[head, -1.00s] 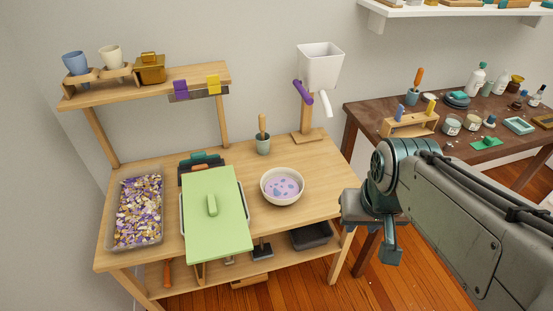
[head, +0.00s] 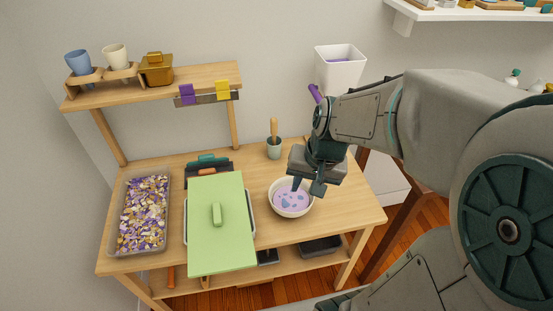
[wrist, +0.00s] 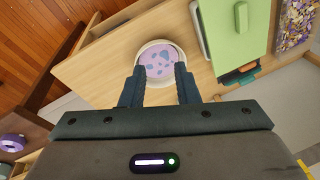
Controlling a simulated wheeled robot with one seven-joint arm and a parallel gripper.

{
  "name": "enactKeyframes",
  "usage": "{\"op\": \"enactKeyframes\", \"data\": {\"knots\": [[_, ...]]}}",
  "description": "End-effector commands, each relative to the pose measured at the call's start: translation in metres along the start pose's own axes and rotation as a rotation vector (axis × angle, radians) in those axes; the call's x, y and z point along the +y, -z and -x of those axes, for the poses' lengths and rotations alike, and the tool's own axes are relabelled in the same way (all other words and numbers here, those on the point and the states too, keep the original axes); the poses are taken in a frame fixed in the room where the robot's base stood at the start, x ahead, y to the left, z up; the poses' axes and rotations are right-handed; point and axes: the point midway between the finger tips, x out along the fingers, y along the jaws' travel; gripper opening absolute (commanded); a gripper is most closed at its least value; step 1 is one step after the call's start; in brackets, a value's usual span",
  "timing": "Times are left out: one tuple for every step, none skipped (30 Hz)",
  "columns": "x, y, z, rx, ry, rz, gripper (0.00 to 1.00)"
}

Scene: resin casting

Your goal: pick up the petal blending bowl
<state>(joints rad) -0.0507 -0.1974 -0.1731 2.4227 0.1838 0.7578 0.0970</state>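The petal blending bowl (head: 291,211) is a round cream bowl with lilac contents and blue-purple spots. It stands upright on the wooden workbench, right of the green board. In the head view my gripper (head: 308,187) is above the bowl's back right rim and hides part of it. In the wrist view the bowl (wrist: 159,61) shows beyond and between the two fingers of my gripper (wrist: 158,72). The fingers are apart and nothing is between them. I cannot tell how far above the bowl they are.
The green board (head: 221,240) with a handle lies left of the bowl. A clear bin of petals (head: 143,212) is at the far left. A cup with a wooden-handled tool (head: 274,148) stands behind the bowl. The bench (head: 335,217) is bare right of the bowl.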

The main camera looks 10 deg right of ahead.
Motion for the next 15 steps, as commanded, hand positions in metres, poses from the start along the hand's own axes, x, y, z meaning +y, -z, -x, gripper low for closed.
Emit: {"op": "enactKeyframes", "data": {"knots": [[0.001, 0.011, -0.007, -0.022, 0.003, -0.067, 0.28], [0.003, 0.018, -0.012, -0.028, 0.004, -0.107, 0.28], [0.005, 0.026, -0.019, -0.034, 0.005, -0.16, 0.28], [0.008, 0.032, -0.025, -0.038, 0.003, -0.2, 0.28], [0.011, 0.038, -0.031, -0.042, 0.0, -0.239, 0.28], [0.015, 0.045, -0.038, -0.044, -0.007, -0.288, 0.28], [0.019, 0.05, -0.043, -0.045, -0.012, -0.324, 0.28], [0.022, 0.054, -0.049, -0.045, -0.019, -0.356, 0.28], [0.027, 0.06, -0.055, -0.044, -0.028, -0.395, 0.28], [0.03, 0.063, -0.059, -0.043, -0.034, -0.423, 0.28], [0.034, 0.067, -0.063, -0.04, -0.041, -0.448, 0.28], [0.038, 0.07, -0.068, -0.038, -0.049, -0.476, 0.28], [0.041, 0.072, -0.071, -0.036, -0.055, -0.495, 0.28], [0.044, 0.074, -0.073, -0.034, -0.06, -0.509, 0.28], [0.046, 0.076, -0.076, -0.031, -0.066, -0.526, 0.28]]}}
